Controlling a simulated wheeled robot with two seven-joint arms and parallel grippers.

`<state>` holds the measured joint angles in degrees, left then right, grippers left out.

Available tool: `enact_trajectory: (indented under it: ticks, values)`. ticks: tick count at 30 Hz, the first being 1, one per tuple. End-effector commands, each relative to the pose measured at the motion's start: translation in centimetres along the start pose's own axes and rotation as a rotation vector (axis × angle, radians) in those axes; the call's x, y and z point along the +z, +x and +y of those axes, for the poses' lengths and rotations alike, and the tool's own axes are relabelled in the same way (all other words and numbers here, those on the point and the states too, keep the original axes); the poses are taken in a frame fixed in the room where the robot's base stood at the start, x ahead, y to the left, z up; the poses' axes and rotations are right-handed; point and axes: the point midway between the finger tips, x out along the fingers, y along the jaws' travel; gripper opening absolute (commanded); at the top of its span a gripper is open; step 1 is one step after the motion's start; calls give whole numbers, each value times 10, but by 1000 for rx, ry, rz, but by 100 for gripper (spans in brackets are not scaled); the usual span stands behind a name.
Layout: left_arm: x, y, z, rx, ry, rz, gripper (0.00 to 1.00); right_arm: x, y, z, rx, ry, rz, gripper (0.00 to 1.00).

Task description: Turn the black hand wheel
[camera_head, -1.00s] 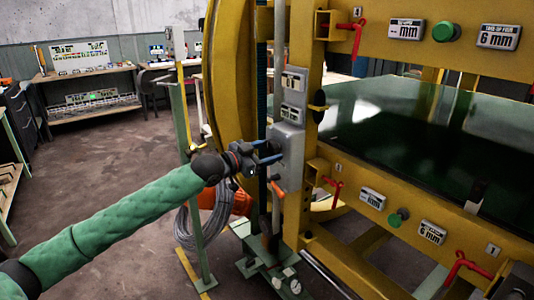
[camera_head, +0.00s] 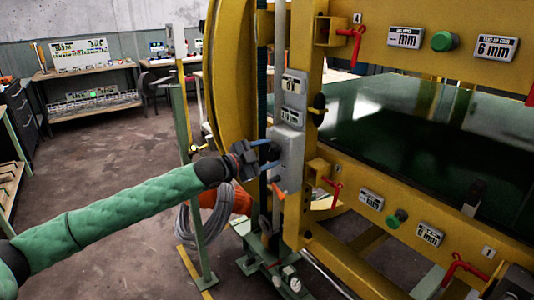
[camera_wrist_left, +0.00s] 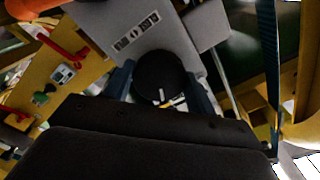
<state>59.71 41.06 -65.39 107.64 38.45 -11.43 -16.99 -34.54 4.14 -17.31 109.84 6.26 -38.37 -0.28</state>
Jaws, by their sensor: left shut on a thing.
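The black hand wheel (camera_wrist_left: 160,76) shows in the left wrist view as a round dark knob on the face of a grey metal box. My left gripper (camera_wrist_left: 161,88) has one blue finger on each side of it and is shut on it. In the head view my left gripper (camera_head: 268,154) reaches the side of the grey box (camera_head: 288,150) on the yellow frame. There the wheel is hidden or too small to make out between the fingers. My right gripper is not in view.
The yellow frame (camera_head: 300,215) holds a dark glossy panel (camera_head: 400,120) and carries red levers (camera_head: 352,45) and green buttons (camera_head: 443,41). A green post (camera_head: 200,225) with coiled grey cable (camera_head: 208,228) stands below my left forearm. Open floor lies to the left.

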Motion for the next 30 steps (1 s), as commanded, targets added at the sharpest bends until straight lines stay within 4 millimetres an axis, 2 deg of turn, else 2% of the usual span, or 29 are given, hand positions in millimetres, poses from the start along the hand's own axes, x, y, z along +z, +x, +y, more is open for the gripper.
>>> enact_trajectory:
  ticks: [10,11,14,23,30]
  values:
    - [3,0,4,4,0,-4,33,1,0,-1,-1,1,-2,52]
    - [3,0,4,4,0,-4,58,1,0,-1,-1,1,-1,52]
    - [2,0,3,3,0,-3,77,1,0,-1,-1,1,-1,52]
    - [1,-1,1,1,1,-1,78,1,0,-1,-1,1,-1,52]
    - [2,-21,1,1,2,-3,78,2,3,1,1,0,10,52]
